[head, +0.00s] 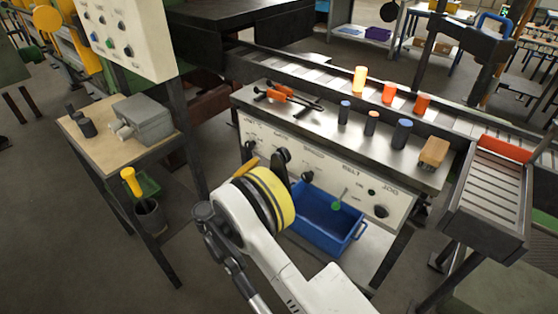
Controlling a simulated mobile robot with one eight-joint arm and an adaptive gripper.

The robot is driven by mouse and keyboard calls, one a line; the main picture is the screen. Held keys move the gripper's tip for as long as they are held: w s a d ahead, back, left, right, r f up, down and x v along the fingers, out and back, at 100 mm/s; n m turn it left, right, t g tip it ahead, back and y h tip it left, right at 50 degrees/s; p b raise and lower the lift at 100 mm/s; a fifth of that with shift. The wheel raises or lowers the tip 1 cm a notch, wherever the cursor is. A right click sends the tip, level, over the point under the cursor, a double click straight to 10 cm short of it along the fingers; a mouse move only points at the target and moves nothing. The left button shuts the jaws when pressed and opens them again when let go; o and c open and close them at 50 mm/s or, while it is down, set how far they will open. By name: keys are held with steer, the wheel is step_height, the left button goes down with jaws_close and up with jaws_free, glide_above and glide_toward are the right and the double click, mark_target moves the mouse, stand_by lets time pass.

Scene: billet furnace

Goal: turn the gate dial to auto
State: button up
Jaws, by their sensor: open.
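The grey control panel (345,188) is the slanted front of the steel bench, with a row of black dials and small printed labels. One dark dial (248,147) shows at its left end and another dark dial (307,176) right of my wrist. The labels are too small to tell surely which dial is the gate dial or where it points. My gripper (281,160) is at the left half of the panel, beyond my yellow wrist ring, which hides part of it. It is open; I cannot tell whether it touches a dial.
On the bench top (325,125) lie orange-handled tongs (287,97), several cylinders and a wooden block (433,152). A blue bin (325,215) stands below the panel. A wooden side table (95,130) is at left, a slatted tray (490,195) at right.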

mark_target(275, 161)
steer(key=b+x, duration=0.1)
steer(key=x, duration=0.5)
steer(key=shift+w+d+b, duration=0.2)
steer(key=shift+w+b, duration=0.1)
steer(key=shift+b, duration=0.1)
steer(key=c, duration=1.2)
